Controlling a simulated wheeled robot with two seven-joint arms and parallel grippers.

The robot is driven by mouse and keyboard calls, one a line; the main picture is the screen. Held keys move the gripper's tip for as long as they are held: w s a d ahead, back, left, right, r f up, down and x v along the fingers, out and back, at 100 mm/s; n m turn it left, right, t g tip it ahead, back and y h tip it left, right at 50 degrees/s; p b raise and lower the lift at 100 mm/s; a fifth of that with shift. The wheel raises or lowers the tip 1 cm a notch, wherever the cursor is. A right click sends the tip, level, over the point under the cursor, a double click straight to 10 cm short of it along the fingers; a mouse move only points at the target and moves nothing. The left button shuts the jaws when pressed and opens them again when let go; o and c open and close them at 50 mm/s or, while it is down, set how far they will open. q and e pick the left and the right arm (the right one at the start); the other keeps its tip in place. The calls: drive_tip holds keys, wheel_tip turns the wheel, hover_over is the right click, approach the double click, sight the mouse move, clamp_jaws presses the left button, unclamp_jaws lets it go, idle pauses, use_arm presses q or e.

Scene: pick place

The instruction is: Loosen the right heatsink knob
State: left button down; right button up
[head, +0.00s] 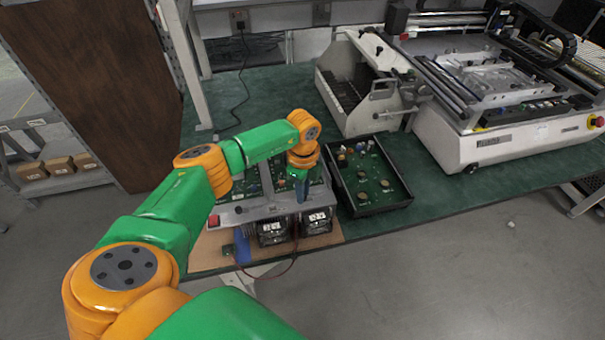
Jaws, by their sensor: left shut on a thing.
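A fixture with a grey frame (237,214) stands on a brown board at the table's front edge, with green circuit boards in it. Two black heatsink units with fans sit at its front, a left one (271,232) and a right one (317,221). My left gripper (301,194) points down at the frame, just behind the right heatsink. It is shut on the right heatsink knob, which is too small and covered by the fingers to show clearly. My right gripper is out of view.
A black tray (341,201) with a green board and loose parts lies just right of the fixture. A grey metal box (356,125) and a large white machine (450,150) stand behind. A dark red cable (285,270) hangs off the front edge.

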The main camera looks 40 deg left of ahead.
use_arm(q)
drive_tip(key=c, duration=0.8)
unclamp_jaws()
drive_tip(key=shift+d, duration=0.15)
drive_tip(key=shift+o, duration=0.2)
wheel_tip(320, 180, up, 7)
drive_tip(key=shift+r+b, duration=0.1)
drive_tip(key=shift+b, duration=0.6)
